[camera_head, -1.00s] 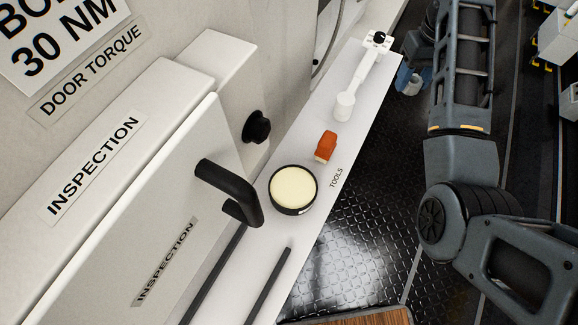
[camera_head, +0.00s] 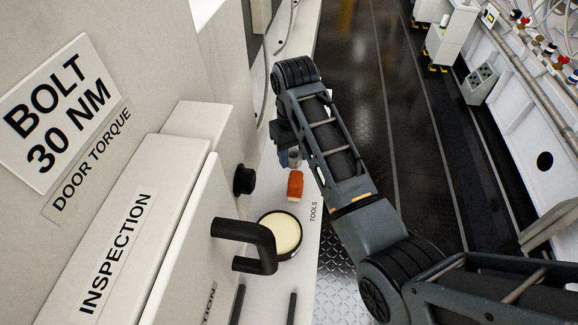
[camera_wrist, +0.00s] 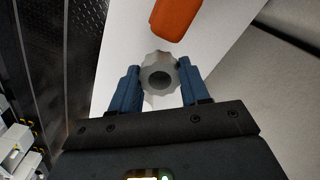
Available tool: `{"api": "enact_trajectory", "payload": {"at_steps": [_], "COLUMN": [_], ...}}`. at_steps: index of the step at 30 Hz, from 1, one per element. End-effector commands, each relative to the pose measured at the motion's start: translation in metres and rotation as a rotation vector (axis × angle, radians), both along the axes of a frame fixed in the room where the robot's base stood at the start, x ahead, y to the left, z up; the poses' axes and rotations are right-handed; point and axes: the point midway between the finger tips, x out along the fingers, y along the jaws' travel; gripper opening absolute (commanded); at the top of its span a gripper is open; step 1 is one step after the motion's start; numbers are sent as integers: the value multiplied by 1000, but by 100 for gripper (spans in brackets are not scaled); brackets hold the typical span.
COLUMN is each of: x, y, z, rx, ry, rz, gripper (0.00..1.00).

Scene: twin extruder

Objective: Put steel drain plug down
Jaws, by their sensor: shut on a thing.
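The steel drain plug (camera_wrist: 160,60) is a grey knob with a scalloped rim and a dark round centre. In the wrist view it sits between the two blue fingers of my gripper (camera_wrist: 158,80), which is shut on it. In the head view my gripper (camera_head: 289,158) is over the white tools shelf (camera_head: 306,190), just beyond the orange block, and partly hidden by my arm. The plug's underside is hidden, so I cannot tell whether it touches the shelf.
An orange block (camera_head: 295,185) lies close to my gripper; it also shows in the wrist view (camera_wrist: 176,18). A round black-rimmed dish with a cream inside (camera_head: 283,232) sits nearer. The inspection door's black handle (camera_head: 246,240) juts out at left. The black floor lies right of the shelf.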

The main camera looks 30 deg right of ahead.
Motion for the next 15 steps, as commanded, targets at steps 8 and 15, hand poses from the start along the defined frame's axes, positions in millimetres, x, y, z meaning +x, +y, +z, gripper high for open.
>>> {"api": "enact_trajectory", "payload": {"at_steps": [8,15], "x": [-3,-2], "y": [11,11], "z": [-18,-46], "rx": [0,1], "ry": [3,1], "rz": [-1,-1], "gripper": [9,9]}}
